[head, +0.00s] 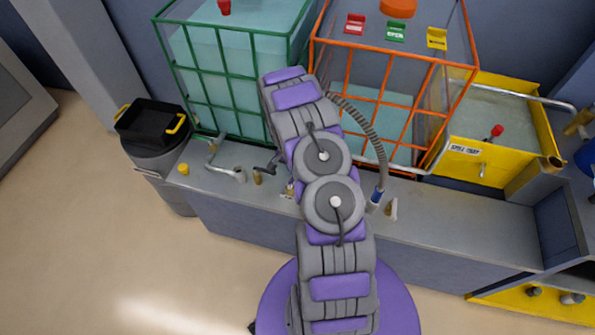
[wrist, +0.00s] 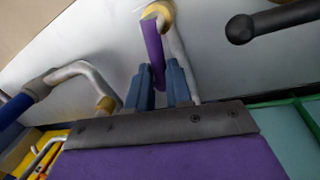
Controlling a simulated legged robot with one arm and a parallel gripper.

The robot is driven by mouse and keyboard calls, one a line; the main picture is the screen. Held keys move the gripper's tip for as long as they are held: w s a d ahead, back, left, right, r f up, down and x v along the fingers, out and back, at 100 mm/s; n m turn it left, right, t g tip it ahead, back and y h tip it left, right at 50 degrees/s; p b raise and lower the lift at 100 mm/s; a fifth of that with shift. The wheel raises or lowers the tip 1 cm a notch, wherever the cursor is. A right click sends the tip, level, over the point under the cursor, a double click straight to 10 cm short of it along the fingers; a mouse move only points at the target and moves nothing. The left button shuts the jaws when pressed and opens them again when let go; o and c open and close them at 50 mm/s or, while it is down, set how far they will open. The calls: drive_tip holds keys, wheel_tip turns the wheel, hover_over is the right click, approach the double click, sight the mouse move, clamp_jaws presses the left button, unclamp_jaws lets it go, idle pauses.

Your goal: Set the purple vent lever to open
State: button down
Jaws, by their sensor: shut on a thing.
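The purple vent lever (wrist: 153,42) shows in the wrist view as a flat purple bar below a tan fitting (wrist: 160,12). Its near end is between the two blue-grey fingers of my gripper (wrist: 159,75), which is shut on it. The part of the lever between the fingers is partly hidden. In the head view my own arm covers the gripper, and I cannot make out the lever clearly there. I cannot tell from these frames which position the lever is set to.
A green-framed tank (head: 238,84) and an orange-framed tank (head: 432,85) stand behind the grey counter (head: 455,220). Close to my gripper are a bent grey pipe (wrist: 92,75) and a dark round-ended handle (wrist: 240,29).

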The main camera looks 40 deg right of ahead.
drive_tip(key=shift+w+a+r+n, duration=0.15)
drive_tip(key=shift+w+n, duration=0.15)
drive_tip(key=shift+n, duration=0.4)
drive_tip(key=shift+w+a+f+n, duration=0.15)
drive_tip(key=shift+w+n, duration=0.15)
drive_tip(key=shift+n, duration=0.4)
drive_tip(key=c, duration=1)
unclamp_jaws()
drive_tip(key=shift+c, duration=0.2)
wheel_tip(320, 180, up, 17)
drive_tip(key=w+a+p, duration=0.1)
drive_tip(key=w+p, duration=0.1)
drive_tip(key=p, duration=0.1)
drive_tip(key=shift+w+a, duration=0.4)
